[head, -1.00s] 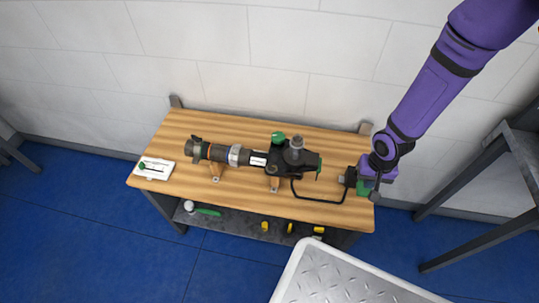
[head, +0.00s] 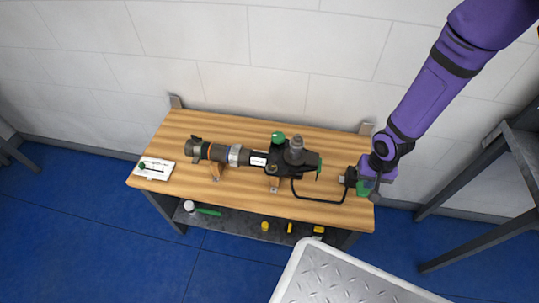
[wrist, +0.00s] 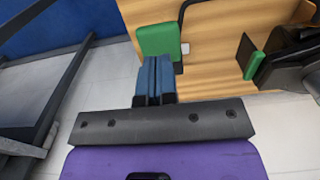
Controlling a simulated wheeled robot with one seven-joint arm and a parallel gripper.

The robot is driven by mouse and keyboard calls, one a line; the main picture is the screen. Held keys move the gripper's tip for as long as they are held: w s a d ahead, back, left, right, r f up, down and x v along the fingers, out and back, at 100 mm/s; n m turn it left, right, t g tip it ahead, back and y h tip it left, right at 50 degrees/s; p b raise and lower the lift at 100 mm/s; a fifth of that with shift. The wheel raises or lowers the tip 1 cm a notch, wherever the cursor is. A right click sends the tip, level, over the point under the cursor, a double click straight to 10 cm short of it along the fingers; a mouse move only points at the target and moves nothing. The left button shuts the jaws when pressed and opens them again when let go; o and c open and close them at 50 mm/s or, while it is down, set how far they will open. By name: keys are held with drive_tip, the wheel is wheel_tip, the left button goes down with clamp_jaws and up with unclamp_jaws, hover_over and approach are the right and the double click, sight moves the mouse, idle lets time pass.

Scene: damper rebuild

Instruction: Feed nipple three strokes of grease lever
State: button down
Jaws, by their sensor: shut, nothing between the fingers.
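The damper (head: 235,155) lies across the wooden bench on small supports, with a black block and a grey upright cylinder at its right part. A black hose (head: 320,199) runs from it to a small dark grease unit (head: 351,177) at the bench's right end. The green lever pad (head: 362,188) is beside that unit; it also shows in the wrist view (wrist: 160,41). My gripper (wrist: 155,75) is shut and empty, its blue fingertips right at the pad's lower edge. I cannot tell whether they touch it. The nipple is too small to make out.
A white card (head: 154,168) lies at the bench's left end. The lower shelf (head: 245,224) holds a green-handled tool and several yellow items. A grey ribbed platform (head: 345,280) is in front, and a dark stand (head: 490,190) is at the right.

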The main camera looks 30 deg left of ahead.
sight(362, 192)
drive_tip(key=shift+f, duration=3.5)
drive_tip(key=shift+r, duration=2.65)
drive_tip(key=shift+f, duration=0.1)
drive_tip(key=shift+f, duration=2.65)
drive_tip(key=shift+r, duration=2.75)
